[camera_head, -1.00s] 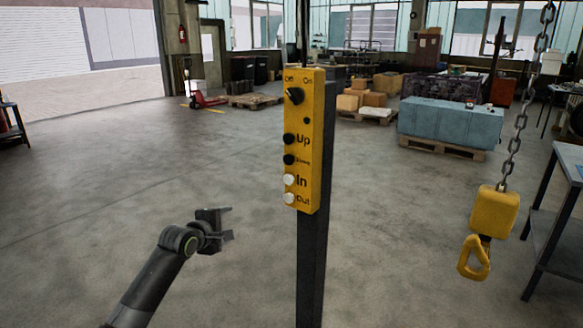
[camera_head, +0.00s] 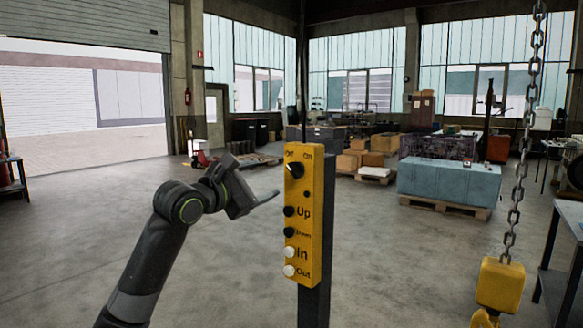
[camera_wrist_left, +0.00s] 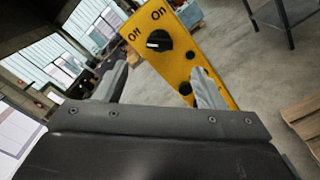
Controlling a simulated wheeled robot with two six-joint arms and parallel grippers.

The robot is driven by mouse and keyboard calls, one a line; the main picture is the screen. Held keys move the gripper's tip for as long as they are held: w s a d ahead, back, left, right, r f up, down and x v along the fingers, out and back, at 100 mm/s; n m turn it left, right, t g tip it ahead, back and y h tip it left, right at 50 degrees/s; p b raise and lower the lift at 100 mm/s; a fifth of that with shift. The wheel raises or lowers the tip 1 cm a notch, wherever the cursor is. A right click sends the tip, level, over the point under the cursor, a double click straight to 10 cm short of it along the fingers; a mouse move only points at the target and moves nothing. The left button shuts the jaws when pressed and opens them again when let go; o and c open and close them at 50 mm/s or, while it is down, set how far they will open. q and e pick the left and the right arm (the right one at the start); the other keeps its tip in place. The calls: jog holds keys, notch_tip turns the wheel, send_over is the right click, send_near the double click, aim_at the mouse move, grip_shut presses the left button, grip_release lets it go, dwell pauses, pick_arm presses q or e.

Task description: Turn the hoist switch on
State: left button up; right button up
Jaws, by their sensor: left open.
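The yellow hoist control box (camera_head: 306,222) stands upright on a dark post in the middle of the head view. Its black rotary switch (camera_head: 294,171) sits at the top under the "Off" and "On" labels, and its pointer appears turned toward "Off". In the left wrist view the switch (camera_wrist_left: 158,41) lies ahead of the fingers. My left gripper (camera_head: 260,178) is open and empty, just left of the box, near the height of the switch and the "Up" button. The wrist view shows its two fingers (camera_wrist_left: 161,86) apart, the right one overlapping the box's lower buttons. My right gripper is not in view.
Below the switch are black "Up" (camera_head: 289,211) and "Down" buttons and white "In" and "Out" buttons (camera_head: 289,271). A chain with a yellow hook block (camera_head: 500,285) hangs at the right, near a table (camera_head: 567,250). The floor around the post is clear.

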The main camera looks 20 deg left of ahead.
aim_at(293, 170)
pick_arm(q)
jog(key=p+x, duration=0.2)
jog(key=x, duration=0.8)
jog(key=shift+p, duration=0.3)
jog(key=shift+x, duration=0.95)
jog(key=c, duration=1)
